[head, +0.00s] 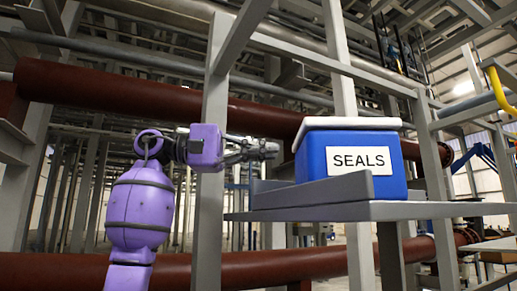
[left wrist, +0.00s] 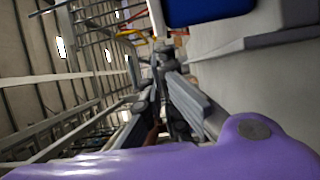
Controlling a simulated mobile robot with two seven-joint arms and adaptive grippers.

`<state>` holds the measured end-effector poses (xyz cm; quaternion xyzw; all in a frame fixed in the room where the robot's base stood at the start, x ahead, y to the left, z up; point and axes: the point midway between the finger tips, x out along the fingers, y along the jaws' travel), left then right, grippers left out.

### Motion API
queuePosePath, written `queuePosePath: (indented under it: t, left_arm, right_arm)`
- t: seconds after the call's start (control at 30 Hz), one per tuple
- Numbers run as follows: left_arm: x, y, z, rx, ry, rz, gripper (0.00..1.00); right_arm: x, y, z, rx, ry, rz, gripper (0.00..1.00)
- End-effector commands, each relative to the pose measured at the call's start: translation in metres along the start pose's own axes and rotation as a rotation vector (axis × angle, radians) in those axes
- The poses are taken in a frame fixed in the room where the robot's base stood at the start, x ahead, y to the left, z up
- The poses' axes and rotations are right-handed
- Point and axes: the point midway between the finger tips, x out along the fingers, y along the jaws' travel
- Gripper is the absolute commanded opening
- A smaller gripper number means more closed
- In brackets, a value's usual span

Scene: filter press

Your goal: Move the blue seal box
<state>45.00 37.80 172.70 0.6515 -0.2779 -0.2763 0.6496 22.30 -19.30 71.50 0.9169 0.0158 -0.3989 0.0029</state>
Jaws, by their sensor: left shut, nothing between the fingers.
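The blue seal box (head: 349,153), with a white lid and a "SEALS" label, sits upright on a grey shelf (head: 400,211) at the right of the head view. Part of its blue side (left wrist: 205,8) shows at the top of the left wrist view. My left gripper (head: 272,150) is shut and empty, just left of the box at about lid height. It appears apart from the box. It also shows in the left wrist view (left wrist: 165,62), with the shelf to its right. My right gripper is not in view.
A low grey lip (head: 315,192) stands along the shelf in front of the box's lower left. A grey upright post (head: 211,170) is close to my left arm. Red-brown pipes (head: 150,92) cross behind. The shelf's right part is clear.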

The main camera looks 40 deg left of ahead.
Motion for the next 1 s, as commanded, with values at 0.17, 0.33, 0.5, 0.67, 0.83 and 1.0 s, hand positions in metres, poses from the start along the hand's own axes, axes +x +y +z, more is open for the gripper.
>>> queuePosePath:
  t: [0.17, 0.33, 0.5, 0.67, 0.83, 1.0]
  left_arm:
    - [0.03, 0.005, 0.004, 0.004, -0.005, 0.006, 0.0]
    - [0.049, 0.003, 0.003, 0.002, -0.002, 0.005, 0.0]
    - [0.055, 0.002, 0.001, 0.001, -0.001, 0.003, 0.0]
    - [0.056, 0.001, 0.001, -0.001, -0.001, 0.002, 0.0]
    - [0.057, 0.001, 0.005, 0.001, 0.001, 0.001, 0.0]
    - [0.062, 0.001, 0.027, 0.002, 0.002, 0.0, 0.0]
  right_arm:
    - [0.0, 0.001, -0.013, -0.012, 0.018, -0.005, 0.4]
    - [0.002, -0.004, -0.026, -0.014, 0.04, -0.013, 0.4]
    - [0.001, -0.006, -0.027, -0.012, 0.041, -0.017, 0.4]
    - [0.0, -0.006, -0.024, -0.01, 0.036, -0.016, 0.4]
    - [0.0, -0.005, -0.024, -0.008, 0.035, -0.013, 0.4]
    - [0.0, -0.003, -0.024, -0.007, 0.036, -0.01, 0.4]
